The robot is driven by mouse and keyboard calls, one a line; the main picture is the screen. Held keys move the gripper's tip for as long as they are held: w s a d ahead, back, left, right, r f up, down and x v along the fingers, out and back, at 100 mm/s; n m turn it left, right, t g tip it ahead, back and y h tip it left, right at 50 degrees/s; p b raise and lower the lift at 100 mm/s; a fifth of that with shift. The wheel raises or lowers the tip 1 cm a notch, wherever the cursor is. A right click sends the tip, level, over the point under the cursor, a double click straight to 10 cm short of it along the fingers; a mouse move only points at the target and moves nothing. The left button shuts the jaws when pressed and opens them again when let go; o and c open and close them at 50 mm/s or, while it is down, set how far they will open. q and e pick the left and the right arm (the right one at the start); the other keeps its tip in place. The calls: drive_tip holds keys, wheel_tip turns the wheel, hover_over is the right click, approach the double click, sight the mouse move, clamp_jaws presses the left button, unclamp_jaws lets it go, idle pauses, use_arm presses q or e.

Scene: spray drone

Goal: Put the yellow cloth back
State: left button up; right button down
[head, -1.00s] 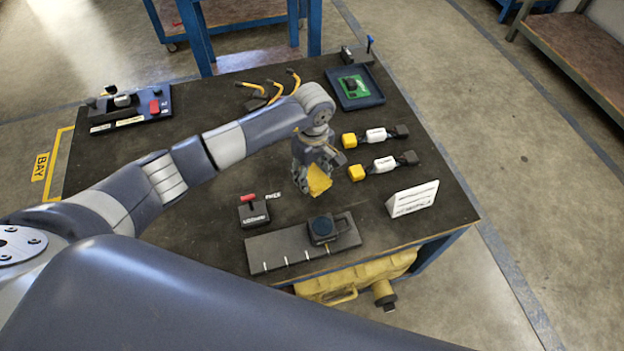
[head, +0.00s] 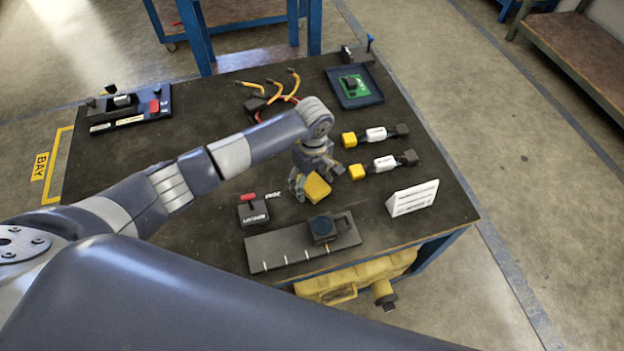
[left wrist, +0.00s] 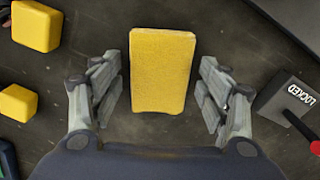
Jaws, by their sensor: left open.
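The yellow cloth (head: 317,187) is a small folded rectangular pad on the dark table, in front of my left gripper in the head view. My left gripper (head: 318,181) is open above the table. In the left wrist view the cloth (left wrist: 162,72) lies between the two spread fingers of the gripper (left wrist: 163,97), with a gap on each side. It is not clear whether the cloth touches the table fully. My right gripper is not in view.
A box marked LOCKED with a red lever (head: 252,210) is left of the cloth. A grey slotted plate (head: 285,249) lies in front. Two yellow-ended connectors (head: 376,135) (head: 385,163) are to the right, near a white sign (head: 412,198). The table's left middle is clear.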

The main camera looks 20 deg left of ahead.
sight(312, 183)
use_arm(q)
drive_tip(key=shift+r, duration=0.15)
drive_tip(key=shift+w+r, duration=0.1)
drive_tip(key=shift+r, duration=0.3)
wheel_tip(312, 183, up, 11)
drive_tip(key=shift+b, duration=0.35)
